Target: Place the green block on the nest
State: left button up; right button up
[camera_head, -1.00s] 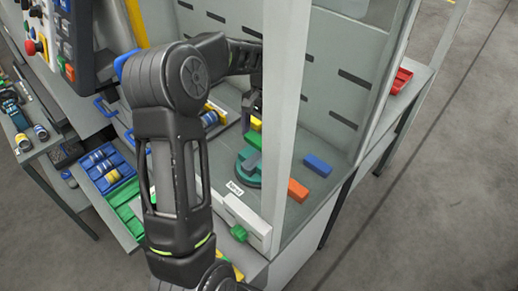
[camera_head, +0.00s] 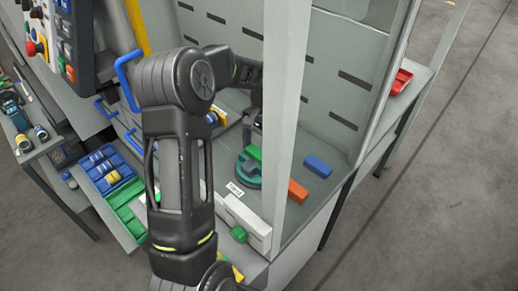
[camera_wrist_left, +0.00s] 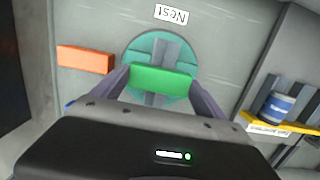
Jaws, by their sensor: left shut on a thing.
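My left gripper (camera_head: 253,138) reaches down inside the machine enclosure, shut on the green block (camera_wrist_left: 163,79). The block (camera_head: 254,151) is at the far part of the round teal nest (camera_head: 247,180) in the head view. In the left wrist view my left gripper (camera_wrist_left: 163,88) has a finger at each end of the block, with the nest disc (camera_wrist_left: 143,50) and its grey cross bar behind it. The block hides part of the disc; I cannot tell whether they touch. A "Nest" label (camera_wrist_left: 171,15) lies beside the disc. My right gripper is not in view.
An orange block (camera_head: 297,191) and a blue block (camera_head: 317,166) lie right of the nest. A pale upright post (camera_head: 284,110) stands close to my gripper. A yellow-edged rack with a blue-and-white cylinder (camera_wrist_left: 277,107) is at the right in the wrist view.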

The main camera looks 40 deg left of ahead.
pick_arm(q)
jog(key=shift+f, duration=0.2)
jog(key=o, duration=1.3)
jog(key=shift+r, duration=0.1)
notch_tip(320, 180, up, 12)
jog(key=w, duration=0.1)
jog(key=shift+w, duration=0.25)
